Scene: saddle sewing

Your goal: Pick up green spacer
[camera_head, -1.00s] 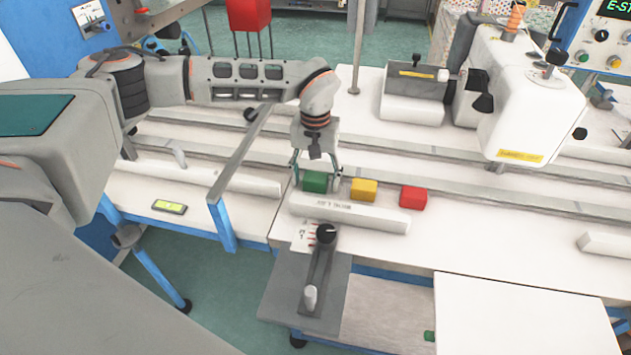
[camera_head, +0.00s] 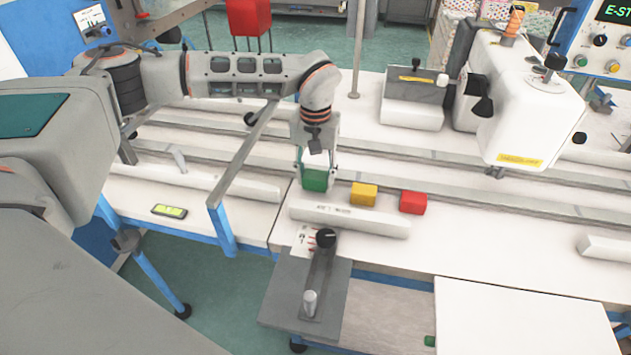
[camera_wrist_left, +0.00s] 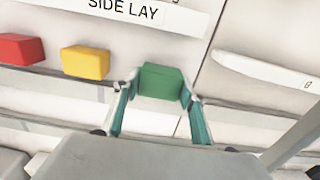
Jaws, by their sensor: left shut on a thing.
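The green spacer (camera_head: 314,180) is a small green block at the left end of a row on the white table. My left gripper (camera_head: 315,176) comes down over it from behind and is shut on it. In the left wrist view the green spacer (camera_wrist_left: 160,81) sits between the two teal-lined fingertips of my left gripper (camera_wrist_left: 158,88), one on each side. I cannot tell clearly whether its underside touches the table. My right gripper does not show.
A yellow block (camera_head: 363,194) and a red block (camera_head: 413,202) stand to the right of the green one. A white bar (camera_head: 350,219) labelled SIDE LAY lies in front of them. A white sewing machine (camera_head: 527,110) stands at the right.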

